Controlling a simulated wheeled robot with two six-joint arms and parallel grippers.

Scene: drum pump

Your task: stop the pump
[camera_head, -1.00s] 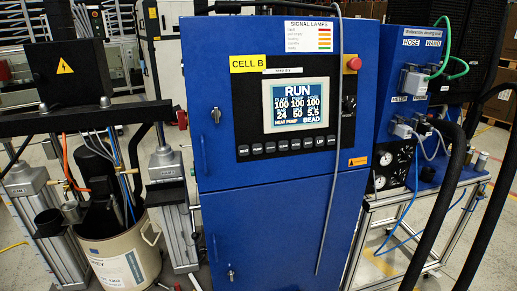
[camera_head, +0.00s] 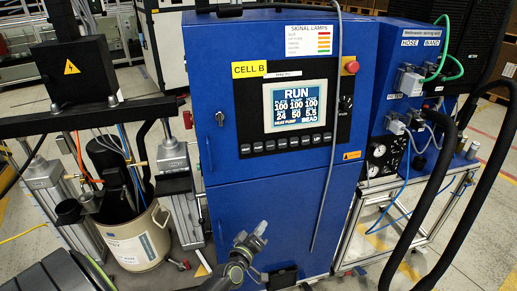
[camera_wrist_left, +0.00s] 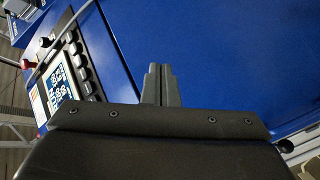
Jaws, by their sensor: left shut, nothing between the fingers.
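The blue pump cabinet (camera_head: 265,195) stands in the middle of the head view, with a yellow "CELL B" label. Its screen (camera_head: 297,106) reads "RUN" with rows of numbers, "HEAT PUMP" and "BEAD". A row of dark buttons (camera_head: 287,143) runs below the screen. A red mushroom button (camera_head: 351,67) is at the panel's upper right, above a black knob (camera_head: 347,102). My left gripper (camera_head: 262,228) is shut and empty low in front of the cabinet, well below the buttons. In the left wrist view its fingers (camera_wrist_left: 160,84) point at blue surface; the screen (camera_wrist_left: 60,88) is at left.
A drum (camera_head: 135,240) with hoses stands at left between metal columns. At right, a dosing unit (camera_head: 410,75) with gauges stands on a frame trolley (camera_head: 395,205). Thick black hoses (camera_head: 425,190) loop before it. A thin grey cable (camera_head: 327,180) hangs down the cabinet front.

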